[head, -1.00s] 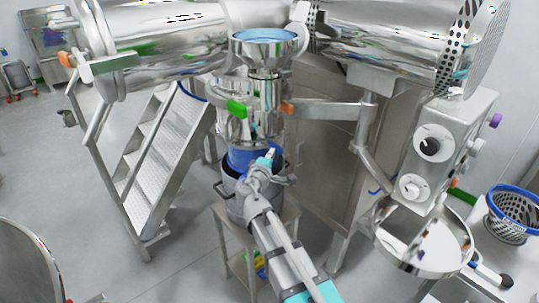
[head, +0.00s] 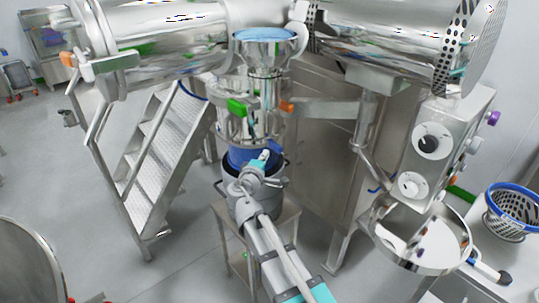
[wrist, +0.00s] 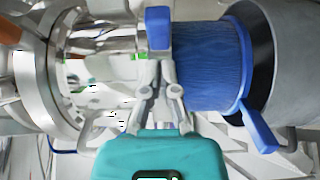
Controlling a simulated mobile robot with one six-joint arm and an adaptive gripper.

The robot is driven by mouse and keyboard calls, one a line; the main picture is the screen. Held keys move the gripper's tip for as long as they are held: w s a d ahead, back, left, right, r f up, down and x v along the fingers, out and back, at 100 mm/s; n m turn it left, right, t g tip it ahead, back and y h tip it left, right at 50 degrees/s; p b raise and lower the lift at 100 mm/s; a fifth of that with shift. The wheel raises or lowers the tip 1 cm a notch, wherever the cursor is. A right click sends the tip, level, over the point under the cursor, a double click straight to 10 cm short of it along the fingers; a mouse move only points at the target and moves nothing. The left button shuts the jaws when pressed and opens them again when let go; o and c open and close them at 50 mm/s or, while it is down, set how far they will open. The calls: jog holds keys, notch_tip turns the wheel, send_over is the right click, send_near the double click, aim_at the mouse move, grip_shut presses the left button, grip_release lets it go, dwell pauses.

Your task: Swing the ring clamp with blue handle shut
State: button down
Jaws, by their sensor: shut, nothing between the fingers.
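In the wrist view, a blue handle (wrist: 158,28) sits where a polished steel outlet (wrist: 100,65) meets a blue fabric sleeve (wrist: 205,66). I take it as the ring clamp's handle; the ring itself is mostly hidden, and how far it is swung I cannot tell. My gripper (wrist: 157,68) is shut and empty, its fingertips right beside the handle's lower end; contact is unclear. In the head view my gripper (head: 264,154) is in front of the blue sleeve (head: 240,157), below the steel vessel (head: 262,85), and hides the handle.
A blue band with a protruding tail (wrist: 258,128) circles the sleeve near the grey container (wrist: 290,55). The container stands on a small stand (head: 285,222). A green handle (head: 236,107) and an orange one (head: 287,107) are above. Steps (head: 160,140) stand left, a cabinet (head: 335,170) right.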

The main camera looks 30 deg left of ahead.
jog(key=s+d, duration=0.3)
jog(key=s, duration=0.7)
jog(key=shift+s+d, duration=0.15)
jog(key=shift+s, duration=0.1)
